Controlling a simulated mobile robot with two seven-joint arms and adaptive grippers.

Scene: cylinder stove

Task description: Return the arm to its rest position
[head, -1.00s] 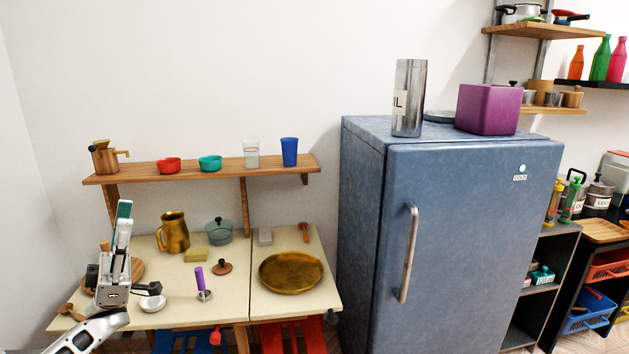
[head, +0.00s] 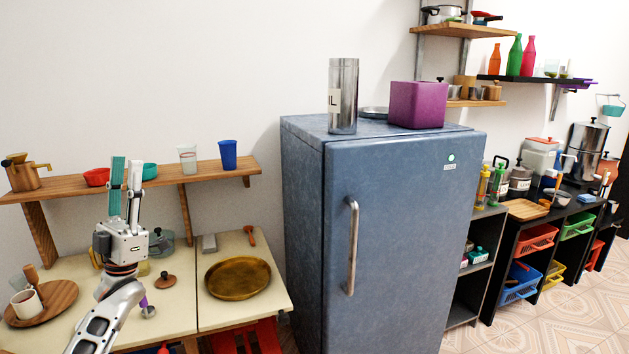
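My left gripper (head: 126,165) is raised in front of the wall shelf and the table, its fingers pointing up. The two fingers stand side by side with a narrow gap between them, and nothing shows in the gap. My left arm comes up from the bottom left, in front of the table, and hides part of it. My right gripper is not in view.
The wooden wall shelf (head: 60,191) behind the gripper holds a brass pot (head: 22,173), a red bowl (head: 97,177) and cups. The cream table (head: 184,300) holds a brass tray (head: 238,278). A blue fridge (head: 400,230) stands right of it.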

